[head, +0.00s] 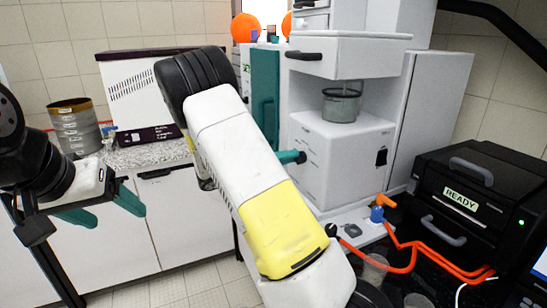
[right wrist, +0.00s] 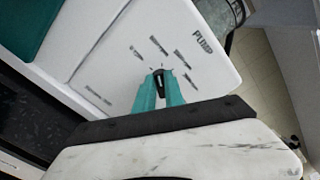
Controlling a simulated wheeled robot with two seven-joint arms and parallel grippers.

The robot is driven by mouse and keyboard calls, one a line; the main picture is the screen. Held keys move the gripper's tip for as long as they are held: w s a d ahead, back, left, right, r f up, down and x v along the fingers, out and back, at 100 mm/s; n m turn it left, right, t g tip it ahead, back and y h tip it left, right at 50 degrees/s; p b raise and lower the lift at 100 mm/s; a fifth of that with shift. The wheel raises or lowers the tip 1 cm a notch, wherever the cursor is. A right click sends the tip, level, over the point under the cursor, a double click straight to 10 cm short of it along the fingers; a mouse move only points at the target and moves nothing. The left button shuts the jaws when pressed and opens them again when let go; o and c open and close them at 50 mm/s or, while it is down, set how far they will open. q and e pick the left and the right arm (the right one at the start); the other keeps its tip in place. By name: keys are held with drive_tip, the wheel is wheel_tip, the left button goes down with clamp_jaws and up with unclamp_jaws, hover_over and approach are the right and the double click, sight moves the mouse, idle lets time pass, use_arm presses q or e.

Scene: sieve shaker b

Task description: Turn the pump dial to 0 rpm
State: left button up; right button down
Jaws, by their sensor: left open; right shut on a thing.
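The pump is a white box (head: 340,165) under the cabinet in the head view. Its white front panel (right wrist: 205,70), printed "PUMP", fills much of the right wrist view. A small black dial (right wrist: 159,79) with printed marks around it sits on that panel. My right gripper (right wrist: 159,88) has its two teal fingers closed on either side of the dial. In the head view this gripper (head: 291,157) reaches the pump's left side, and my own arm hides much around it. My left gripper (head: 112,212) is open and empty, in front of the white lower cabinets at left.
A stack of round sieves (head: 75,127) and a white machine (head: 150,95) stand on the granite counter at left. A glass vessel (head: 341,105) sits on the pump. A black printer-like machine marked READY (head: 470,195) and orange tubing (head: 410,245) are at right.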

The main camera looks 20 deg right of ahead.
drive_tip(key=n, duration=0.5)
drive_tip(key=shift+w+f+n, duration=0.1)
drive_tip(key=shift+f+n, duration=0.15)
drive_tip(key=shift+n, duration=0.15)
idle(0.4)
drive_tip(key=c, duration=1.4)
unclamp_jaws()
drive_tip(key=shift+c, duration=0.2)
drive_tip(key=s+a, duration=0.1)
drive_tip(key=a, duration=0.6)
drive_tip(key=shift+a, duration=0.35)
